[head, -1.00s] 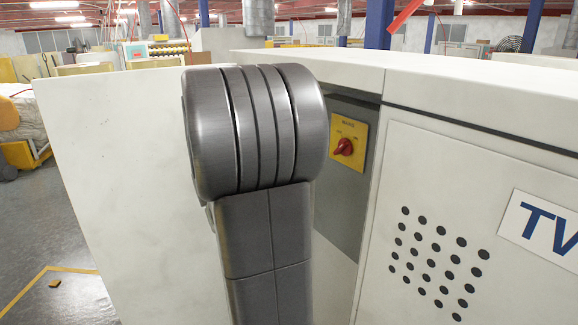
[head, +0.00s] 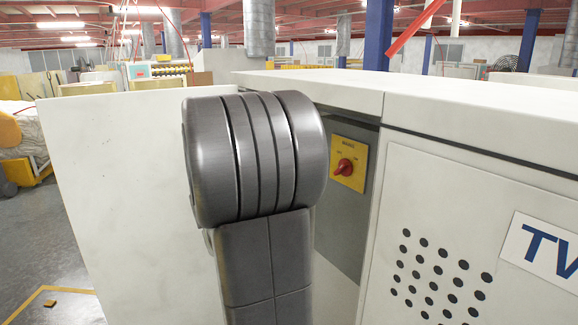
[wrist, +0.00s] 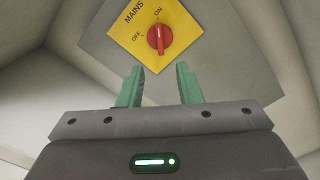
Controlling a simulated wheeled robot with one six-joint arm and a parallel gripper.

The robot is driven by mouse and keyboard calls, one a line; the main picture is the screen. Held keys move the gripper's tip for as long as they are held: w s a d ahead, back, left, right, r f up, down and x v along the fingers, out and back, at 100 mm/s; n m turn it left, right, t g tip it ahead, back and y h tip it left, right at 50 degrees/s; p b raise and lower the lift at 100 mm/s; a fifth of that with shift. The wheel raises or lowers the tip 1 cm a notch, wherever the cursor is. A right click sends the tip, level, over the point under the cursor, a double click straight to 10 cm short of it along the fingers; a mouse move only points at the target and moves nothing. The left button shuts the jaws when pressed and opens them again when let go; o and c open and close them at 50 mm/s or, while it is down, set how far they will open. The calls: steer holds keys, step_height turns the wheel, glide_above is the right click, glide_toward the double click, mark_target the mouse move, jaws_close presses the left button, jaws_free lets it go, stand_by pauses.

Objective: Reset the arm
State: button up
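My gripper (wrist: 159,86) shows in the wrist view with its two green fingers apart and nothing between them. A red rotary switch (wrist: 160,39) on a yellow MAINS plate (wrist: 184,53) lies just beyond the fingertips, apart from them. The knob's white mark points towards ON. In the head view my arm's dark grey links stand in front of the cabinet, and my gripper is hidden. The red switch (head: 345,167) and its yellow plate (head: 347,185) show to the right of the arm, in a recess.
A large white cabinet (head: 480,165) with round vent holes and a TV-lettered label fills the right. A white panel (head: 120,200) stands on the left. Open grey floor (head: 40,240) with a yellow line is at the far left.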

steer(key=p+x, duration=0.1)
steer(key=x, duration=1)
steer(key=shift+w+d+p, duration=0.15)
steer(key=shift+d+p, duration=0.1)
steer(key=shift+p, duration=0.1)
steer(key=shift+a, duration=0.15)
steer(key=b+v, duration=0.2)
steer(key=v, duration=1.2)
steer(key=p+x, duration=0.2)
steer(key=x, duration=1.2)
steer(key=shift+d+r, duration=0.1)
steer(key=shift+d, duration=0.15)
steer(key=shift+r+p, duration=0.15)
steer(key=shift+p, duration=0.55)
steer(key=n+p, duration=0.3)
steer(key=p, duration=0.3)
steer(key=shift+a, duration=0.1)
steer(key=b, duration=0.3)
glide_toward(339, 168)
steer(key=shift+v, duration=2.65)
